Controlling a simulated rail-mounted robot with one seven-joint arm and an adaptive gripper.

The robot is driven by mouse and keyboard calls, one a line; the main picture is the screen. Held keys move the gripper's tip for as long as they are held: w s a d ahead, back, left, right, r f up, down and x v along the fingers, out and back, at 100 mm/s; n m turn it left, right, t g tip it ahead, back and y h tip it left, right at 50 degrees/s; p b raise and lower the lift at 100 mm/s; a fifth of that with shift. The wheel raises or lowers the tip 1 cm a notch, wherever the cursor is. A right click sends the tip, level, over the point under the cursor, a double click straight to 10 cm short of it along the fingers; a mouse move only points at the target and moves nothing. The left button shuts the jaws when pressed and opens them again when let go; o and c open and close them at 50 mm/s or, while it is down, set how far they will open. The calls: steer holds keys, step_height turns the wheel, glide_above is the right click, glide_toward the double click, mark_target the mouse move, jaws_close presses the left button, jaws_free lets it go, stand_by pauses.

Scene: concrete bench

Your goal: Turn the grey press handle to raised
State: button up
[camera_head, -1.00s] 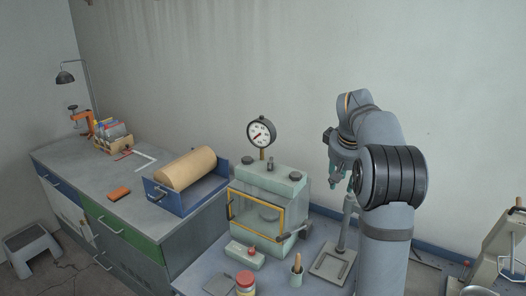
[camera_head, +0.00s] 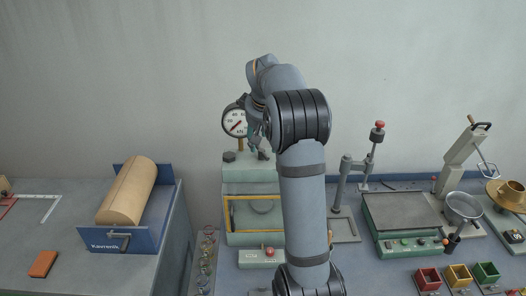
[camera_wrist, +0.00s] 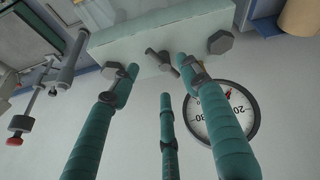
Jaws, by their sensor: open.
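The pale green press (camera_head: 252,188) has a yellow-framed window and a dial gauge (camera_head: 235,122) above it. In the wrist view, a small dark grey cross-bar handle (camera_wrist: 163,63) sits on the press top (camera_wrist: 200,28) between two hex bolts. Its bar lies slanted. My gripper (camera_wrist: 157,72) is open, its teal fingers spread on both sides of this handle. I cannot tell whether any finger touches it. In the head view, my gripper (camera_head: 263,150) is over the press top, and my arm hides the handle and the press's right side.
A grey stand (camera_head: 345,190) and a rod with a red knob (camera_head: 377,140) stand right of the press, with a flat green device (camera_head: 400,215) beyond. A blue tray (camera_head: 150,235) holding a tan roll is left. The gauge (camera_wrist: 222,112) is close to my fingers.

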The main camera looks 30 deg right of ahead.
mark_target(262, 154)
steer(key=x, duration=0.3)
steer(key=p+x, duration=0.1)
steer(key=x, duration=0.1)
steer(key=shift+d+f, duration=0.25)
steer(key=shift+d, duration=0.15)
steer(key=shift+w+a+f, duration=0.1)
steer(key=shift+w+f, duration=0.2)
steer(key=shift+f, duration=0.2)
steer(key=shift+c, duration=1.2)
steer(key=c, duration=0.9)
